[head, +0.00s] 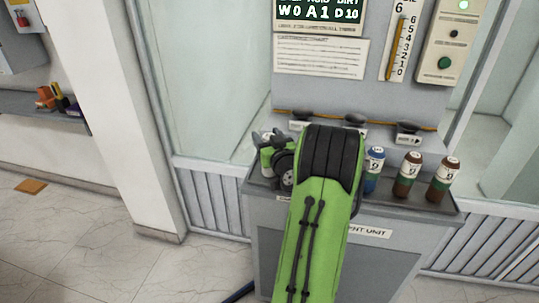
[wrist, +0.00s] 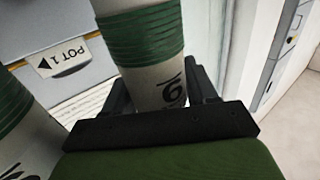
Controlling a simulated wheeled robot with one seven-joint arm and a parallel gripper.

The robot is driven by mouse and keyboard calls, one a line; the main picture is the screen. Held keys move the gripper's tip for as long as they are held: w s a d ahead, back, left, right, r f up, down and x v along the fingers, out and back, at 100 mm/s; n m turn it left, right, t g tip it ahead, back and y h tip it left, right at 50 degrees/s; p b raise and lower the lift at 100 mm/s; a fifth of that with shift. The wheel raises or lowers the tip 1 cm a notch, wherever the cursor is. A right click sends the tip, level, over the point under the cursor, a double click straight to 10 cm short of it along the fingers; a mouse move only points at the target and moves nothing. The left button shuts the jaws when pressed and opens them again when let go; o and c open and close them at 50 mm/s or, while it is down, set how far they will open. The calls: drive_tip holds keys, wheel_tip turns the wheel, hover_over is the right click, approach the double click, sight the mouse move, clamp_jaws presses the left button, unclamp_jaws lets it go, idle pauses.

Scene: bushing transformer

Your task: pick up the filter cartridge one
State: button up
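In the wrist view, a cartridge (wrist: 150,75) with a white body, green bands and a printed digit stands between the two black fingers of my gripper (wrist: 162,92). The fingers are spread on either side of it; I cannot tell whether they press on it. A second similar cartridge (wrist: 25,130) is cut off at the left edge. In the head view, my green and black arm hides much of the bench. To its right stand a blue-topped cartridge (head: 375,170) and two brown-topped ones (head: 408,176) (head: 443,181), all upright. Which is cartridge one is not clear.
The grey bench (head: 400,210) carries the cartridges along its edge. Behind it is a panel with black knobs (head: 355,119), labels and a gauge (head: 398,48). A white pillar (head: 110,110) stands to the left.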

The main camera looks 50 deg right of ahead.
clamp_jaws()
